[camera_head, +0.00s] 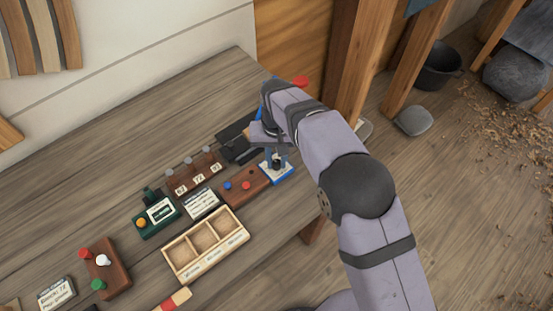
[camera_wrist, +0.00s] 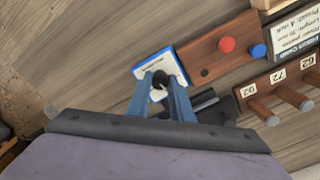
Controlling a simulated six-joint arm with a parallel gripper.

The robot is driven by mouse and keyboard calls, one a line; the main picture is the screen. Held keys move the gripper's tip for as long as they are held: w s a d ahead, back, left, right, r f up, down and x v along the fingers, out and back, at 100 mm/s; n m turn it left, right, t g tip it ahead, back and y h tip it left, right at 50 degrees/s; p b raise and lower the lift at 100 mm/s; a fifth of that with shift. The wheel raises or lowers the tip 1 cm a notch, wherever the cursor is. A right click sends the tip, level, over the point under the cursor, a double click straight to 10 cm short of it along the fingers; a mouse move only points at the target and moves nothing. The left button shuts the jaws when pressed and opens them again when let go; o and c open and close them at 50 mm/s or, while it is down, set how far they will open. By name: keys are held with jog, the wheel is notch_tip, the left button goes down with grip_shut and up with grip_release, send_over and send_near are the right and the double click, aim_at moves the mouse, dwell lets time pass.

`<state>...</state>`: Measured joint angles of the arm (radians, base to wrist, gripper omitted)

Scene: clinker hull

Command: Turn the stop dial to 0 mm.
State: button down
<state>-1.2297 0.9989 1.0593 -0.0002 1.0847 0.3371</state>
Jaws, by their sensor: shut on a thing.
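The stop dial is a small white plate with a blue edge (camera_head: 283,176) and a dark knob (camera_head: 277,164) at the table's right edge. In the wrist view its plate (camera_wrist: 152,66) lies just beyond my fingertips, and the dark knob (camera_wrist: 160,81) shows between them. My gripper (camera_head: 276,159), also in the wrist view (camera_wrist: 161,82), points down with its blue fingers shut on the knob. The marks on the plate are too small to read, and the fingers partly hide the knob, so its setting cannot be told.
A brown block (camera_head: 245,185) with red and blue buttons stands close beside the dial. A rack with numbered tags (camera_head: 194,175), a green device (camera_head: 156,214) and a wooden compartment tray (camera_head: 206,246) lie to the left. Dark tools (camera_head: 238,143) lie behind.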

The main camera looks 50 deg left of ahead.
aim_at(276, 162)
jog(key=n, duration=0.4)
jog(key=shift+n+b, duration=0.3)
jog(key=n, duration=0.4)
jog(key=shift+r+n, duration=0.1)
jog(key=shift+n, duration=0.3)
jog(key=shift+a, duration=0.1)
jog(key=c, duration=1.6)
grip_release()
jog(key=shift+o, duration=0.2)
jog(key=shift+b, duration=0.3)
jog(key=shift+r+b, duration=1.1)
jog(key=shift+r, duration=2.55)
